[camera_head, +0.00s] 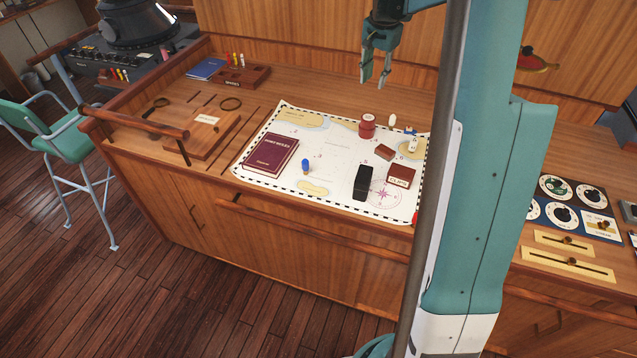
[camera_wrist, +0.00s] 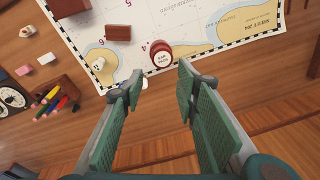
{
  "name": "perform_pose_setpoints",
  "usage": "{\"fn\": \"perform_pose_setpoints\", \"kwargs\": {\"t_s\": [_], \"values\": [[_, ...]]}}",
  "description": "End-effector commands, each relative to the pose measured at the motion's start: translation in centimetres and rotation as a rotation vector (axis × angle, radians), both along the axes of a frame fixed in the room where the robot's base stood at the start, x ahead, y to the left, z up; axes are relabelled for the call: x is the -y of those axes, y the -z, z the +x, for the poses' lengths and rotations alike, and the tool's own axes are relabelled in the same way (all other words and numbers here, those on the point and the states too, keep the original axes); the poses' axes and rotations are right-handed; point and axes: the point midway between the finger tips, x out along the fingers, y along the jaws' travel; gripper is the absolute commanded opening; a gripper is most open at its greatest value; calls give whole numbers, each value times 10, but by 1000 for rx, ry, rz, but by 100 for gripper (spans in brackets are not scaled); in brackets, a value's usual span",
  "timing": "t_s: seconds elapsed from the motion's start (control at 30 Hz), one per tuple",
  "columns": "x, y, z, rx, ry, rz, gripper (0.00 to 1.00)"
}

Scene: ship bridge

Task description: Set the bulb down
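A small white rounded thing (camera_head: 392,119), which looks like the bulb, rests near the far edge of the chart (camera_head: 335,192), beside a red pot (camera_head: 367,126). It also shows in the wrist view (camera_wrist: 145,82), close to the left fingertip and partly hidden by it. My gripper (camera_head: 375,82) is above the back of the counter, clear of the chart. In the wrist view my gripper (camera_wrist: 160,84) has its fingers spread apart, with nothing held between them. The bulb is apart from the gripper and lower down.
A maroon book (camera_head: 271,155), a blue piece (camera_head: 305,166), a black block (camera_head: 363,183) and a dark red box (camera_head: 400,175) lie on the chart. A wooden board (camera_head: 205,132) lies to the left. In the wrist view several coloured pens (camera_wrist: 62,95) lie beyond the chart. Bare counter runs behind the chart.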

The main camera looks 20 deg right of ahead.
Motion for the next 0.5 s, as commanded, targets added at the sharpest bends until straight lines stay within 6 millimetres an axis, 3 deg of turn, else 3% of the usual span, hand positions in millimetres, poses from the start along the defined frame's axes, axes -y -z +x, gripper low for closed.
{"fn": "perform_pose_setpoints", "kwargs": {"t_s": [0.03, 0.5], "values": [[-13, -8, -5, 7, -23, -6, 31], [-110, -60, -56, 77, -225, -61, 31]]}}
